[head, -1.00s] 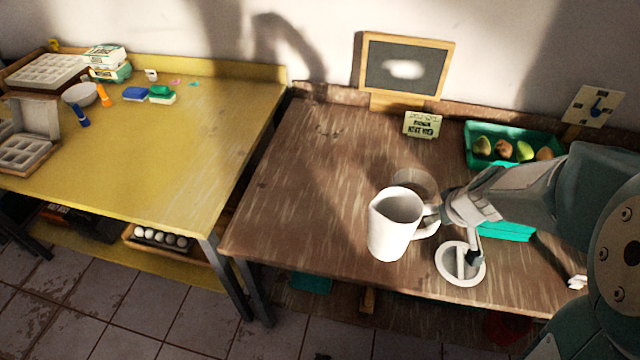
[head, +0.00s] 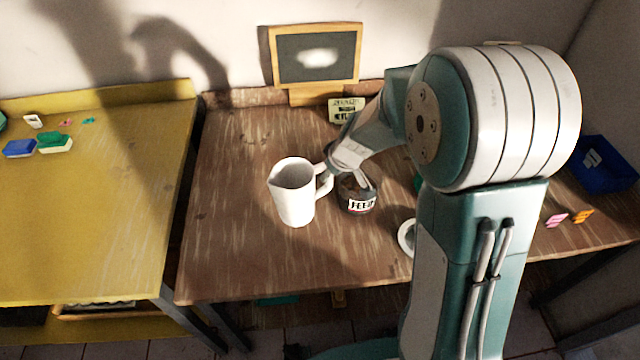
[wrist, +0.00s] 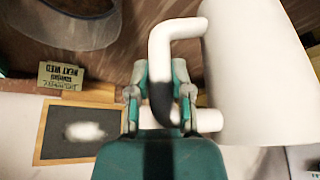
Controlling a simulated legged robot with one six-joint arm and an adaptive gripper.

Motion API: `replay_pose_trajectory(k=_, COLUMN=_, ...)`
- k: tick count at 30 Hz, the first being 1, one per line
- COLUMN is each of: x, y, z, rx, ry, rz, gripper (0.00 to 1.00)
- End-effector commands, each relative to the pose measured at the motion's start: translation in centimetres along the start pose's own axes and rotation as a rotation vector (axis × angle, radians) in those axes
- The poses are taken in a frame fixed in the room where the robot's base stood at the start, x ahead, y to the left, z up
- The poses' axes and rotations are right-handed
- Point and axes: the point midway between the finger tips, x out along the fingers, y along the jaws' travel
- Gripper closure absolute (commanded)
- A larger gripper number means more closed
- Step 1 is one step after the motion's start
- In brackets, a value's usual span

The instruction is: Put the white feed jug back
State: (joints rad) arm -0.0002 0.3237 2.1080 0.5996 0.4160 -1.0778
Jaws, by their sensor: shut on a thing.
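The white feed jug (head: 293,195) is upright over the brown wooden table, its handle towards the right. My gripper (head: 330,174) is shut on the handle. In the wrist view, the fingers of my gripper (wrist: 160,97) close around the lower part of the handle, and the jug's white body (wrist: 262,85) fills the right side. I cannot tell whether the jug's base touches the table. A round container with a FEED label (head: 360,206) stands just right of the jug. A white ring-shaped piece (head: 405,237) is partly hidden behind my arm.
A chalkboard (head: 317,56) and a small sign (head: 345,108) stand at the back. A yellow table (head: 90,200) is at left. A blue bin (head: 604,165) and small pink and orange pieces (head: 556,220) are at right. The table's left part is clear.

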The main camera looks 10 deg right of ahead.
Motion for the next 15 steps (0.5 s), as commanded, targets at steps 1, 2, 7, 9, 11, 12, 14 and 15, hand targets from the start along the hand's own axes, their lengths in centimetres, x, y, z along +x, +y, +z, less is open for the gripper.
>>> replay_pose_trajectory(k=1, x=1.1, y=0.2, z=-0.1, rx=0.003, ry=-0.004, rz=-0.003, gripper=1.0)
replay_pose_trajectory(k=2, x=1.7, y=0.2, z=-0.2, rx=0.003, ry=-0.004, rz=-0.003, gripper=1.0)
replay_pose_trajectory(k=7, x=4.4, y=0.8, z=-0.9, rx=0.004, ry=0.0, rz=-0.004, gripper=1.0)
replay_pose_trajectory(k=9, x=5.0, y=0.9, z=-1.1, rx=0.004, ry=0.001, rz=-0.003, gripper=1.0)
replay_pose_trajectory(k=11, x=5.4, y=0.9, z=-1.2, rx=0.004, ry=0.001, rz=-0.003, gripper=1.0)
replay_pose_trajectory(k=12, x=5.7, y=0.9, z=-1.3, rx=0.004, ry=0.001, rz=-0.002, gripper=1.0)
replay_pose_trajectory(k=14, x=6.5, y=0.8, z=-1.5, rx=0.004, ry=-0.002, rz=-0.001, gripper=1.0)
replay_pose_trajectory(k=15, x=7.1, y=0.8, z=-1.1, rx=0.004, ry=-0.002, rz=-0.003, gripper=1.0)
